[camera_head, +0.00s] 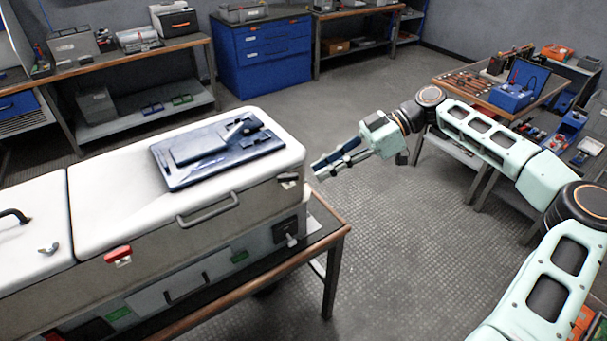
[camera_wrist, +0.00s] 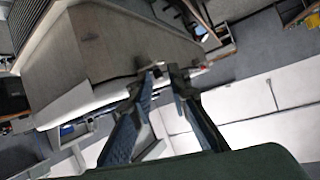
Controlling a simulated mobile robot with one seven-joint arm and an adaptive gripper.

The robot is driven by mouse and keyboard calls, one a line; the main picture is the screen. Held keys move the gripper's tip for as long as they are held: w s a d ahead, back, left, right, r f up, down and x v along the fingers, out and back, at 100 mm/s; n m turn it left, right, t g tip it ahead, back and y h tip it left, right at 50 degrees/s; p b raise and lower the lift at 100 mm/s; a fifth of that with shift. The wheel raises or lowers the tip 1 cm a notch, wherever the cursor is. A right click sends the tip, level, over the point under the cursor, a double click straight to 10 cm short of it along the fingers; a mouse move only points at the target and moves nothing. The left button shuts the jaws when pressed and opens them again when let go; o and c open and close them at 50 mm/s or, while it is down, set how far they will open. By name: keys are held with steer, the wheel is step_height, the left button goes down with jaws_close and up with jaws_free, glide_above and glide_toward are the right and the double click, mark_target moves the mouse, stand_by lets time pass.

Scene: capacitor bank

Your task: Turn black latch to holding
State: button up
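A long case with white lids (camera_head: 110,205) stands on a bench, at left in the head view. A small black latch (camera_head: 288,177) sits at the lid seam near the case's right corner. A dark lever-like fitting (camera_head: 291,240) is below it on the lower unit. My gripper (camera_head: 318,168) is to the right of the black latch, apart from it in the head view, pointing left toward the case. Its two fingers also show in the wrist view (camera_wrist: 162,72), with a narrow gap and nothing clearly held between them. The latch cannot be made out for certain in the wrist view.
A red latch (camera_head: 118,254) and a grey handle (camera_head: 208,211) are on the case front. A dark blue flat device (camera_head: 215,150) lies on the lid. A tool bench (camera_head: 490,85) stands at right. The floor (camera_head: 400,260) between is clear.

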mark_target(289, 175)
step_height(289, 175, up, 4)
steer(key=d+f+t+y, duration=0.1)
steer(key=d, duration=0.2)
steer(key=shift+n, duration=0.3)
steer(key=x, duration=0.3)
steer(key=p+x, duration=0.1)
steer(key=x, duration=0.6)
steer(key=shift+w+a+r+p, duration=0.15)
steer(key=shift+w+a+p, duration=0.2)
jaws_close()
